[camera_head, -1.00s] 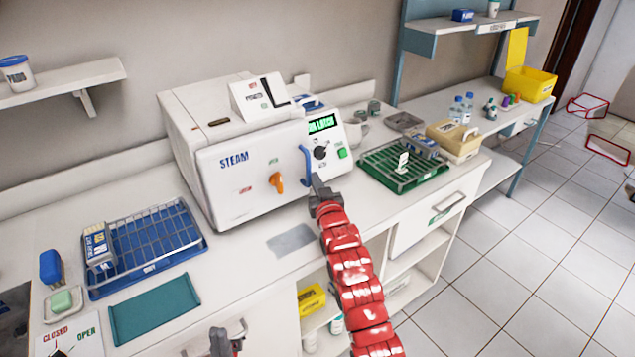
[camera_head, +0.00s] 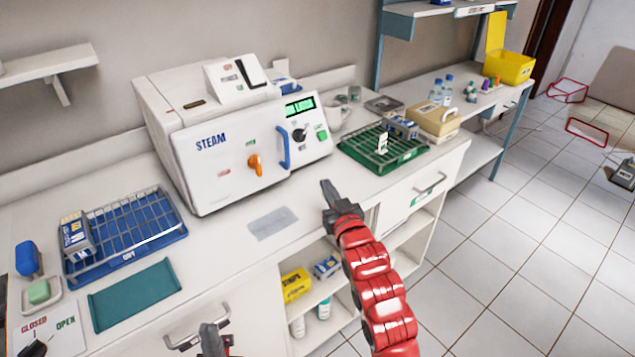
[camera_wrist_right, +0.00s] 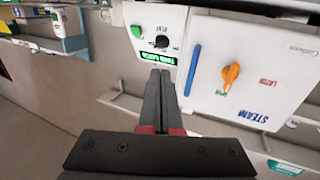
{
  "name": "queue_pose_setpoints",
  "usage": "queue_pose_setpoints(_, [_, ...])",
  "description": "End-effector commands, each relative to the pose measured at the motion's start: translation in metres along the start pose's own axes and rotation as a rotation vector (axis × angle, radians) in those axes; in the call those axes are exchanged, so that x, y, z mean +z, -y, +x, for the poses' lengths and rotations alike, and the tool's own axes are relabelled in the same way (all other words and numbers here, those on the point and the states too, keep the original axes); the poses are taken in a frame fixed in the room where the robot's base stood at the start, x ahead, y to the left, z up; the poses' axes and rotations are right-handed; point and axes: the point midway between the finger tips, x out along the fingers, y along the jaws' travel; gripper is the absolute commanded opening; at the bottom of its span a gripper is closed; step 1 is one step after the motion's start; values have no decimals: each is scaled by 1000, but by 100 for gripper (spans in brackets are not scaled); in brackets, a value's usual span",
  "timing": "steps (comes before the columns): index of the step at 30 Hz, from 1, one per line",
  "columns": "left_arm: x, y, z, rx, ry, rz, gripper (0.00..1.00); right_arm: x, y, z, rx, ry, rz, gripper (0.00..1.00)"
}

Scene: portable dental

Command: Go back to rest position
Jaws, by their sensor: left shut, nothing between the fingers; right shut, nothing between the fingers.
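My right gripper (camera_head: 328,192) is shut and empty at the end of the red arm, above the counter's front edge and in front of the steam sterilizer (camera_head: 222,165). It also shows shut in the right wrist view (camera_wrist_right: 160,78). The gripper stands apart from the sterilizer's blue handle (camera_head: 284,147). The sterilizer door is closed, with an orange knob (camera_head: 255,164) on it and a lit green display (camera_head: 299,106). My left gripper (camera_head: 212,335) is at the bottom edge, in front of the cabinet, shut and empty; only its tip end shows.
A blue tray with a wire rack (camera_head: 140,255) and a teal mat (camera_head: 135,293) lie on the counter at left. A green rack tray (camera_head: 365,152) and a beige box (camera_head: 436,118) stand at right. Open shelves (camera_head: 318,308) are below.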

Motion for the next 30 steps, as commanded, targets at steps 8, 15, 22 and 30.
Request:
queue_pose_setpoints(8, [0, 0, -1, 0, 0, 0, 0, 0, -4, -8, 3, -14, 1, 0])
queue_pose_setpoints(15, [0, 0, -1, 0, 0, 0, 0, -9, -32, -32, 59, -268, 4, 0])
queue_pose_setpoints(22, [0, 0, 0, 0, 0, 0, 0, -20, -56, -110, 130, -653, -47, 0])
queue_pose_setpoints(30, [0, 0, 0, 0, 0, 0, 0, -15, -47, -250, 171, -1091, -144, 0])
